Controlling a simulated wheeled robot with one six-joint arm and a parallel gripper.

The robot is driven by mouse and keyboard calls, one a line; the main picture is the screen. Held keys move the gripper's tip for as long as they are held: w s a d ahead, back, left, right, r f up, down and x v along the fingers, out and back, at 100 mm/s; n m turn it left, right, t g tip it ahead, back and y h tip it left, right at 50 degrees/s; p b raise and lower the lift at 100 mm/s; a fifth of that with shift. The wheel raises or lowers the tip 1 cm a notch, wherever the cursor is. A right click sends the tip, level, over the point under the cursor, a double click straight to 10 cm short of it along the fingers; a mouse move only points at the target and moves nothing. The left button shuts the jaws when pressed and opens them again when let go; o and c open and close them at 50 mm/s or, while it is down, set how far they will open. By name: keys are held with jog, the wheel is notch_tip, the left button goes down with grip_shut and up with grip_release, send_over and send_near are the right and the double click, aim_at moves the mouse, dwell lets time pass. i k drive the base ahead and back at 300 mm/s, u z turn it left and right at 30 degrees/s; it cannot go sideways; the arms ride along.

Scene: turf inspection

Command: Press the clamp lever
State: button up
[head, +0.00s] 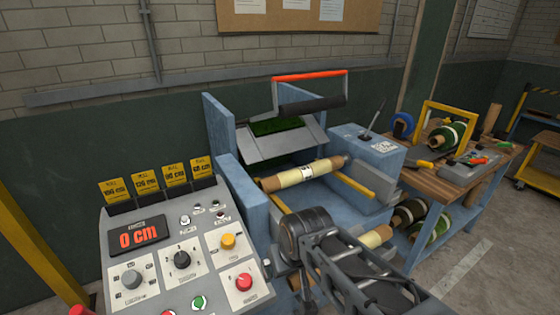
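A blue machine (240,190) stands in the middle of the head view. A short dark lever (374,118) rises at a tilt from the blue box (362,146) on its right side, beside a small white label. A frame with an orange-red bar (309,76) and a black roller (312,105) stands raised above the machine's sloped grey plate. I cannot tell for certain which of these is the clamp lever. My arm reaches in from the bottom, in front of the machine and apart from both. I cannot make out my gripper's fingers.
A control panel (150,262) with knobs, buttons and a "0 cm" display (138,235) stands at left, yellow cards along its top. A cream roll (303,173) lies across the machine. A wooden workbench (440,178) with turf rolls and tools stands at right. Floor shows at far right.

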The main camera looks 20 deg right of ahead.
aim_at(384, 100)
jog(key=z, duration=2.35)
jog(key=k, duration=1.3)
jog(key=z, duration=0.95)
jog(key=i, duration=2.05)
jog(key=u, duration=0.7)
jog(key=i, duration=1.25)
jog(key=u, duration=1.85)
jog(key=i, duration=0.8)
jog(key=u, duration=0.65)
